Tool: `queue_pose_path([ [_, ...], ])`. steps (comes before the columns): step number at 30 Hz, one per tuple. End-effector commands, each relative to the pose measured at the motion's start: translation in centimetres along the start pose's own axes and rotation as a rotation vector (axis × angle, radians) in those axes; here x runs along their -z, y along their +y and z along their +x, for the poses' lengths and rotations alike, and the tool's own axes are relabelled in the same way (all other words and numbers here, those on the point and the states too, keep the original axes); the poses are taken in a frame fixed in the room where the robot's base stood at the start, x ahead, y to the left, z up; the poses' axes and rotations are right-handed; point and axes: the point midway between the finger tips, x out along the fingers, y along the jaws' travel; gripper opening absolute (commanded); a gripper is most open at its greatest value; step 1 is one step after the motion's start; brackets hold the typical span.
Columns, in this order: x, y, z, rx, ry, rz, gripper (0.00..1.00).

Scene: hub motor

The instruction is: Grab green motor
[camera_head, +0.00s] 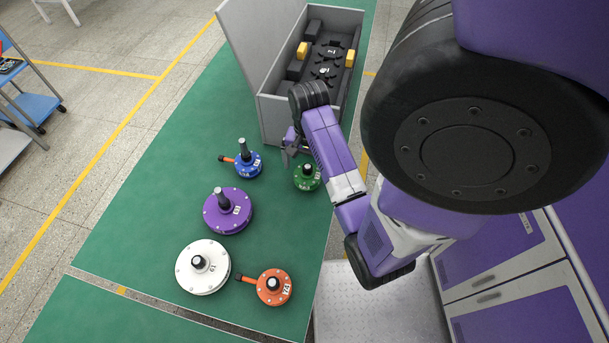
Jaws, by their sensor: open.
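The green motor (307,178) is a small round disc with a dark hub, lying on the green table top near its right edge. My purple arm reaches in from the right and partly covers the area above and right of it. My gripper (288,154) is open, just above and left of the green motor in the picture. No motor shows between its fingers. The gap between gripper and motor is hard to judge from this view.
A blue motor (248,163), a purple motor (228,210), a white motor (203,267) and an orange motor (274,287) lie on the green table (150,220). A grey open box (273,118) with black inserts stands behind my gripper. The table's left side is clear.

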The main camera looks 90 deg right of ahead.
Motion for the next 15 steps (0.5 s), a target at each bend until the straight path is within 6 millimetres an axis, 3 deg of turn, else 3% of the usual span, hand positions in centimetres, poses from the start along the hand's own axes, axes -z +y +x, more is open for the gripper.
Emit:
queue_pose_path([
  [6, -0.1, 0.8, 3.2, -0.001, 0.001, 0.003, 1.0],
  [15, -0.1, 1.1, 3.9, 0.0, 0.0, 0.006, 1.0],
])
